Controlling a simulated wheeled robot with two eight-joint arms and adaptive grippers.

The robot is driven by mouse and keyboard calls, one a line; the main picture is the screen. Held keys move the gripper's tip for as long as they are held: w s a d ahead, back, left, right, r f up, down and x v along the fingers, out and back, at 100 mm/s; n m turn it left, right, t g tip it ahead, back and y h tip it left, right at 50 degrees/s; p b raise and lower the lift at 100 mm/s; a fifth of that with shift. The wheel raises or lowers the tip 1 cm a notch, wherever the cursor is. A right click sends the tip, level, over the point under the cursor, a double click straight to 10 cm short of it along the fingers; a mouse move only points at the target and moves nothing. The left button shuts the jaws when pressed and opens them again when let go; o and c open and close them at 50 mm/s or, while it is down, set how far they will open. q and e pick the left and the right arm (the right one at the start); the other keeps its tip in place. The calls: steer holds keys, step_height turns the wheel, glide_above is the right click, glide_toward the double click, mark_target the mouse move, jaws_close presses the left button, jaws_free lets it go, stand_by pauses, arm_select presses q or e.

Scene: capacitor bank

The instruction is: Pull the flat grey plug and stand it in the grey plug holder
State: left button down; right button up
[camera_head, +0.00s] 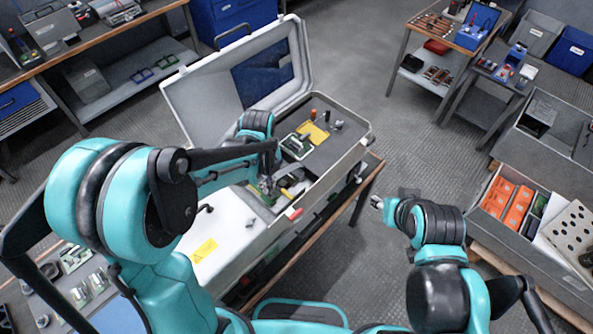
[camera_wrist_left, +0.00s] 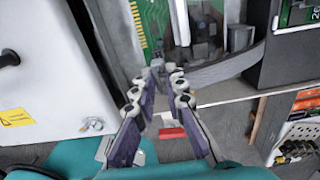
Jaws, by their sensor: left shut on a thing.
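My left gripper (camera_head: 266,186) reaches into the open grey case, over the green circuit board (camera_head: 262,197). In the left wrist view its fingers (camera_wrist_left: 158,70) close together at the board's edge, beside the grey flat ribbon cable (camera_wrist_left: 222,70). They are shut on a small grey piece that looks like the flat grey plug; the fingers cover most of it. The ribbon bends away to the right. I cannot tell whether the plug is still seated. My right gripper (camera_head: 377,202) is outside the case, over the floor, its finger state unclear. I cannot pick out the grey plug holder.
The case lid (camera_head: 190,95) stands open behind the arm. The case's grey panel (camera_head: 340,140) carries a yellow tag and small parts. A crate with orange boxes (camera_head: 515,207) stands right. Floor between is clear.

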arm_select(q)
steer(key=shift+w, duration=0.1)
steer(key=b, duration=0.2)
glide_above(297, 172)
stand_by(1.9)
steer(key=shift+f, duration=0.2)
steer(key=shift+f+b, duration=0.6)
steer(key=shift+f, duration=0.2)
steer(key=shift+f+b, duration=0.75)
steer(key=shift+f, duration=0.25)
stand_by(0.5)
steer(key=c, duration=1.5)
jaws_free()
